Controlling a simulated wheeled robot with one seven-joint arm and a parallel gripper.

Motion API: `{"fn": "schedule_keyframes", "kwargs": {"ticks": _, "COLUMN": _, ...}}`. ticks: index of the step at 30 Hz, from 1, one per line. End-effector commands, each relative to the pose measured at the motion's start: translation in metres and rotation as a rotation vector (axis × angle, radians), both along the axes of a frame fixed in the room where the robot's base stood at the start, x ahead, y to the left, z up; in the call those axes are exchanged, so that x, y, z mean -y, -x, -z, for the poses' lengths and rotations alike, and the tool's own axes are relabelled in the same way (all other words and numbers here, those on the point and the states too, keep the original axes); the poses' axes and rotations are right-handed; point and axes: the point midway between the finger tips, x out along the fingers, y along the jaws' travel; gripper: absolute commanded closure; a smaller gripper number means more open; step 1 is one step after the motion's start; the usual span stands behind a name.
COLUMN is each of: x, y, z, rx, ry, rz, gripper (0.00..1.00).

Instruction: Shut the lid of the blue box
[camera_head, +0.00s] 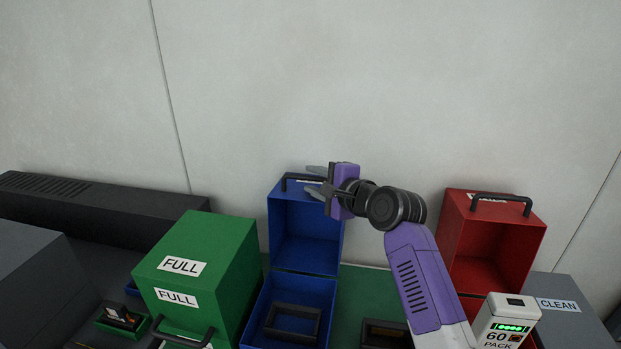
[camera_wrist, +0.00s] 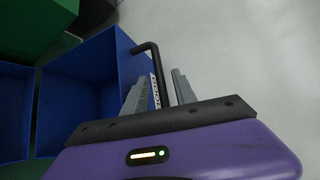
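The blue box (camera_head: 255,315) stands open in the head view, its deep lid (camera_head: 305,235) raised upright at the back with its hollow side facing me. The lid also shows in the wrist view (camera_wrist: 80,85). A black handle (camera_head: 284,184) is on the lid's top; in the wrist view the handle (camera_wrist: 153,60) runs between my gripper's fingers. My gripper (camera_head: 315,181) is at the right part of this handle, pointing left. Its fingers are apart, with visible gaps beside the bar in the wrist view (camera_wrist: 158,88). Contact with the handle cannot be made out.
A green box marked FULL (camera_head: 200,255) stands close on the left. A red box (camera_head: 495,240) with a raised lid stands on the right, behind a white battery pack (camera_head: 505,322). A dark frame (camera_head: 292,323) lies inside the blue box. The wall is close behind.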

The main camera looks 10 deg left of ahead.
Motion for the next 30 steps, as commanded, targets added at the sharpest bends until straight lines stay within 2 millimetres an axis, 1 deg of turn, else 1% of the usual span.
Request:
{"fn": "schedule_keyframes", "kwargs": {"ticks": 3, "x": -0.0071, "y": -0.0068, "z": 0.0019, "rx": 0.000, "ry": 0.000, "rz": -0.001, "gripper": 0.67}}
{"fn": "schedule_keyframes", "kwargs": {"ticks": 6, "x": -0.0101, "y": -0.0098, "z": 0.0035, "rx": -0.001, "ry": 0.000, "rz": -0.001, "gripper": 0.67}}
{"fn": "schedule_keyframes", "kwargs": {"ticks": 16, "x": -0.0111, "y": -0.0114, "z": 0.0040, "rx": 0.001, "ry": 0.000, "rz": 0.000, "gripper": 0.67}}
{"fn": "schedule_keyframes", "kwargs": {"ticks": 20, "x": -0.0109, "y": -0.0114, "z": 0.0041, "rx": 0.001, "ry": 0.001, "rz": 0.000, "gripper": 0.92}}
{"fn": "schedule_keyframes", "kwargs": {"ticks": 21, "x": -0.0109, "y": -0.0114, "z": 0.0041, "rx": 0.001, "ry": 0.001, "rz": 0.000, "gripper": 1.00}}
{"fn": "schedule_keyframes", "kwargs": {"ticks": 30, "x": -0.0107, "y": -0.0113, "z": 0.0044, "rx": 0.000, "ry": 0.000, "rz": 0.001, "gripper": 1.00}}
